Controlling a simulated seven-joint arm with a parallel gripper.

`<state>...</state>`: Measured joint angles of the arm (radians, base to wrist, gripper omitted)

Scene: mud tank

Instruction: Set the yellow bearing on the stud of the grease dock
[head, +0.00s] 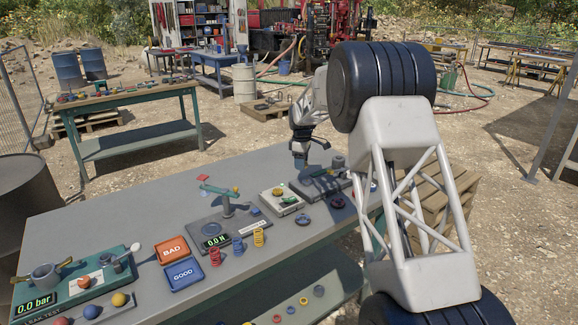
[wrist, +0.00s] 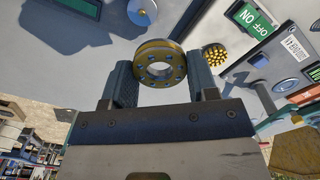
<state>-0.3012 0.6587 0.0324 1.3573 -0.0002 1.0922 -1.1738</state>
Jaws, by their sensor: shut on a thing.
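My gripper (head: 301,160) hangs over the far right part of the grey bench in the head view. In the wrist view my gripper (wrist: 161,72) is shut on the yellow bearing (wrist: 160,48), a yellow-gold ring with blue dots and an open centre. The ring sits between the two fingertips with its face towards the camera. In the head view the bearing is too small to make out. A dark grey base (head: 312,187) with a grey cylinder (head: 339,160) stands below and beside my gripper. I cannot tell for sure whether it is the grease dock, and no stud is clear.
A pale switch box (head: 284,203) with a green part lies left of the dark base; its ON/OFF label (wrist: 252,18) shows in the wrist view.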

